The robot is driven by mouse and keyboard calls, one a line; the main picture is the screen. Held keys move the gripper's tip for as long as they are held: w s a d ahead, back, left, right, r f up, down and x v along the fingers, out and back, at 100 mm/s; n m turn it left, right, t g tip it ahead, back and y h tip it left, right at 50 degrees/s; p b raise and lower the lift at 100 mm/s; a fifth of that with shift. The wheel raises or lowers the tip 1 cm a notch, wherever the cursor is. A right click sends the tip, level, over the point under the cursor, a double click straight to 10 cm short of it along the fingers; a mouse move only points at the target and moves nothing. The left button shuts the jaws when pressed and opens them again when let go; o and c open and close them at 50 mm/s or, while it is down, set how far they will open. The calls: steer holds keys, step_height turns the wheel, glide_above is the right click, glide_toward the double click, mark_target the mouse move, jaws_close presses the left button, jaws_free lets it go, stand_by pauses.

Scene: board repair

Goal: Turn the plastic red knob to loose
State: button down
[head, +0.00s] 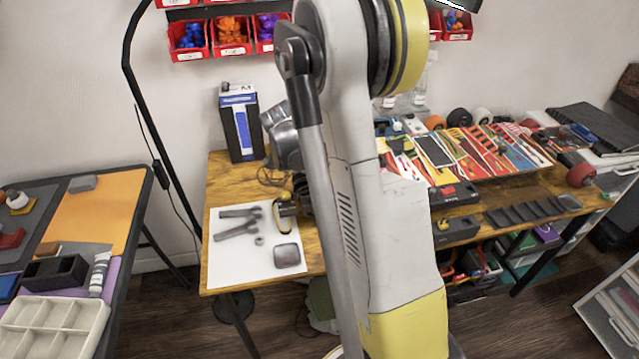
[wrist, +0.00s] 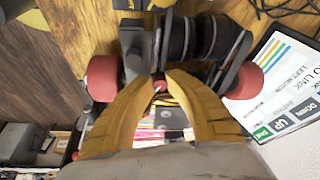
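In the wrist view, a small red knob-like part (wrist: 160,86) shows in the narrow gap between the two yellow fingers of my gripper (wrist: 161,77). I cannot tell whether the fingertips touch it. It sits in front of a dark assembly with black wheels (wrist: 178,38) and red wheels (wrist: 245,80) on the wooden table. The knob is hidden there, and my arm covers much of the middle.
Grey tools (head: 237,228) and a grey block (head: 287,255) lie on the white mat (head: 228,268). A blue-and-black box (head: 241,128) stands behind. Skateboard decks (head: 470,155) lie on the right. A lamp pole (head: 165,170) rises left of the bench. A printed card (wrist: 285,85) lies right in the wrist view.

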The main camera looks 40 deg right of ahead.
steer(key=shift+n, duration=0.3)
steer(key=shift+s+n+t, duration=0.1)
steer(key=shift+n+t, duration=0.45)
steer(key=shift+n, duration=0.75)
steer(key=shift+s+n+t, duration=0.1)
steer(key=shift+n+t, duration=0.45)
steer(key=shift+n, duration=0.75)
steer(key=c, duration=1.3)
jaws_free()
steer(key=v, duration=1.2)
steer(key=shift+a, duration=0.1)
